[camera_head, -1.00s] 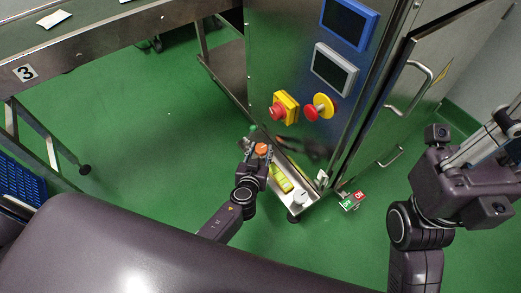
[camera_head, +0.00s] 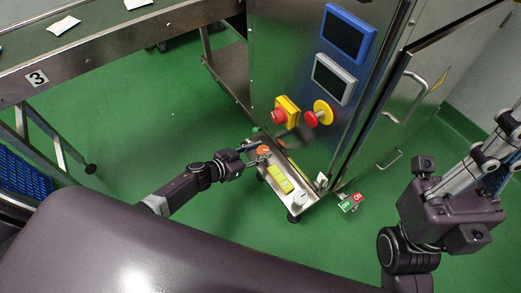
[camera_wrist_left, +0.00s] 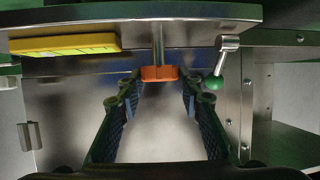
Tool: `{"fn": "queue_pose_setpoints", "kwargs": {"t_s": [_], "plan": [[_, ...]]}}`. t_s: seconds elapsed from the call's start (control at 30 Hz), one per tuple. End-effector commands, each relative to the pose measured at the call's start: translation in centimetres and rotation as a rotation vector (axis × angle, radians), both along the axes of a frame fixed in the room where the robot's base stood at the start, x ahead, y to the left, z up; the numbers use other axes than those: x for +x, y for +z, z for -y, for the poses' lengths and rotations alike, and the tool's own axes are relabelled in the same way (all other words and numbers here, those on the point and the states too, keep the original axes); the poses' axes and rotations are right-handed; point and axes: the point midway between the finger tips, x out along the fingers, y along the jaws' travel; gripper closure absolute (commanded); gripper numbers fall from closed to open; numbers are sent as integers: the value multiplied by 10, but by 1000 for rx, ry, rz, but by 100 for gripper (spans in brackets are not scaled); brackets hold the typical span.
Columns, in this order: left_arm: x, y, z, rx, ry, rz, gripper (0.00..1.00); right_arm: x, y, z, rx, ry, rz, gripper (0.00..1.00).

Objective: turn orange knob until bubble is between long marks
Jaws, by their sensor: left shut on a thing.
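The orange knob (camera_head: 263,150) sits at the far end of a low metal ledge (camera_head: 290,200) at the cabinet's foot. In the left wrist view, the knob (camera_wrist_left: 158,73) is at the end of a metal shaft, between my fingertips. My left gripper (camera_head: 259,154) reaches it from the left and is shut on it. The yellow level (camera_head: 280,179) lies on the ledge beside the knob, and its edge also shows in the wrist view (camera_wrist_left: 65,44). Its bubble and marks are too small to make out. My right gripper (camera_head: 498,135) is at the right, away from the ledge.
The steel cabinet carries a red button on a yellow box (camera_head: 286,111), a second red button (camera_head: 318,113) and two screens. A green-tipped lever (camera_wrist_left: 220,70) is close right of the knob. A conveyor (camera_head: 110,45) stands at upper left. Green floor is open between.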

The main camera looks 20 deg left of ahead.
Motion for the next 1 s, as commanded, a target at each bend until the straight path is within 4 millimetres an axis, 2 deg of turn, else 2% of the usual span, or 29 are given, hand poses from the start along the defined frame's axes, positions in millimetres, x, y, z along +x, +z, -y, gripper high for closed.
{"fn": "queue_pose_setpoints", "kwargs": {"t_s": [0.3, 0.73, 0.77, 0.9, 1.0], "plan": [[2, 0, -2, 1, -91, 0, 91, 0, -1, 0, 0, 1, -1, 100], [1, -1, -2, 3, -100, -1, 91, 0, 0, 0, 0, 1, -2, 100], [1, -1, -2, 3, -100, -1, 66, 0, 0, 0, 0, 1, -1, 100], [1, -1, -2, 3, -100, -1, 50, 0, 0, 0, 0, 1, 1, 100], [1, -1, -2, 2, -101, 0, 49, 0, 1, 0, -1, 1, 3, 100]]}}
